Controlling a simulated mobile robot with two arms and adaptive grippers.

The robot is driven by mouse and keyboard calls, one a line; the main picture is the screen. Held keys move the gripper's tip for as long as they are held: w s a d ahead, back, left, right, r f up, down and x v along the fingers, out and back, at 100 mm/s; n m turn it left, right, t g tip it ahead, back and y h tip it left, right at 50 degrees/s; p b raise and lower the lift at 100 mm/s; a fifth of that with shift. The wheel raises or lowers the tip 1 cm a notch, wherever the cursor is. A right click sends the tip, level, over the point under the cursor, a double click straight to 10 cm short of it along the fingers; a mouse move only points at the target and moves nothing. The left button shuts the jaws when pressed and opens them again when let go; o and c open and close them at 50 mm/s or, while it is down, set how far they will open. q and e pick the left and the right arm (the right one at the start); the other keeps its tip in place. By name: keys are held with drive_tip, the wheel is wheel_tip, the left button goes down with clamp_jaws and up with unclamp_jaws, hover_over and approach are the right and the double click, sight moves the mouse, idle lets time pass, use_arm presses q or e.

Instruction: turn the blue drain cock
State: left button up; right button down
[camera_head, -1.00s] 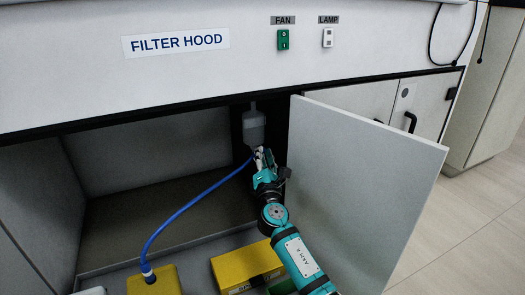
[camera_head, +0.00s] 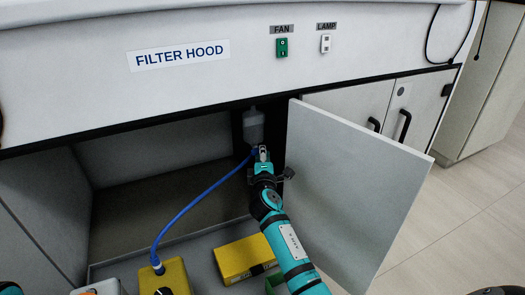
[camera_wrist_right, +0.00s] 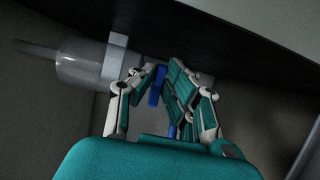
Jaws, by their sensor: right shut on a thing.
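The blue drain cock (camera_wrist_right: 156,86) shows in the right wrist view as a small blue lever between the fingers of my right gripper (camera_wrist_right: 160,78). The gripper is shut on it, though the finger pads partly hide it. In the head view my right gripper (camera_head: 262,153) is inside the open cabinet, just below the grey bottle-shaped trap (camera_head: 253,127), and hides the cock. The trap also lies at the left of the right wrist view (camera_wrist_right: 82,62). My left gripper is not in view.
A blue hose (camera_head: 196,202) runs from near my right gripper to a yellow container (camera_head: 173,275). The open cabinet door (camera_head: 355,185) stands close to the right of my arm. The cabinet's left side is clear.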

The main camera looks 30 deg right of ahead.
drive_tip(key=shift+f, duration=0.1)
idle(0.4)
drive_tip(key=c, duration=1.4)
unclamp_jaws()
drive_tip(key=shift+s, duration=0.15)
drive_tip(key=v, duration=0.7)
drive_tip(key=shift+s+a, duration=0.25)
drive_tip(key=shift+s, duration=0.1)
